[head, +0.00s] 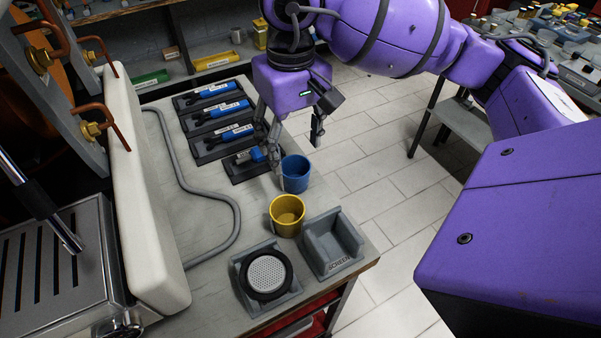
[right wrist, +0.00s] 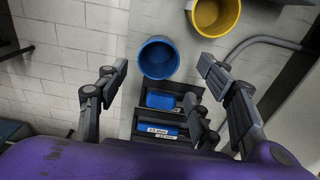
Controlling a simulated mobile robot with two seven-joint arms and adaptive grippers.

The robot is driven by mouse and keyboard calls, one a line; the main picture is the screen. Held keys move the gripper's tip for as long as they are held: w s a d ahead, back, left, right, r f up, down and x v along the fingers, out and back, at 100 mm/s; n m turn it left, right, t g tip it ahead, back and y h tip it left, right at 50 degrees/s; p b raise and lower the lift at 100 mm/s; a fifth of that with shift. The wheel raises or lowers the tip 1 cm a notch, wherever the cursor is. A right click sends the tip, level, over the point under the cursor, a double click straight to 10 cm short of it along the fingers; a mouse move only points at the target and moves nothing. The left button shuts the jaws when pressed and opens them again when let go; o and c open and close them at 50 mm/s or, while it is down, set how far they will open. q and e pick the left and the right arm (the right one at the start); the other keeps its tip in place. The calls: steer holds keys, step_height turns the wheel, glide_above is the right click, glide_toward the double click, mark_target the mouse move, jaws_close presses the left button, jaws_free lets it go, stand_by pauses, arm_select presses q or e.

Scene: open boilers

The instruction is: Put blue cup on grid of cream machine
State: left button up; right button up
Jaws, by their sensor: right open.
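The blue cup (head: 295,173) stands upright on the worktop near its right edge, and it also shows in the right wrist view (right wrist: 158,57). My right gripper (head: 298,156) is open, with its fingers pointing down around the blue cup's near area. In the right wrist view the fingers (right wrist: 162,65) are spread wide to either side of the cup's lower rim, apart from it; I cannot tell the height gap. The cream machine (head: 145,200) stands at the left, with a slatted metal grid (head: 45,268) at its lower left. My left gripper is not in view.
A yellow cup (head: 287,228) stands just in front of the blue cup. A grey holder with a round screen (head: 268,273) and an empty grey holder (head: 333,243) are nearer. Blue tools in dark trays (head: 215,112) lie behind. A grey hose (head: 190,180) runs along the worktop.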

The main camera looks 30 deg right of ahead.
mark_target(297, 167)
steer(key=f, duration=0.3)
steer(key=shift+s+d, duration=0.15)
steer(key=shift+d, duration=0.05)
step_height(297, 167, down, 4)
steer(key=shift+d+r+p, duration=0.1)
steer(key=shift+r+p, duration=0.15)
steer(key=shift+p, duration=0.3)
steer(key=shift+f, duration=0.3)
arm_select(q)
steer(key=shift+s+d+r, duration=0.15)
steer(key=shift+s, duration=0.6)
arm_select(e)
steer(key=shift+c, duration=0.5)
steer(key=c, duration=1.2)
steer(key=shift+r, duration=0.1)
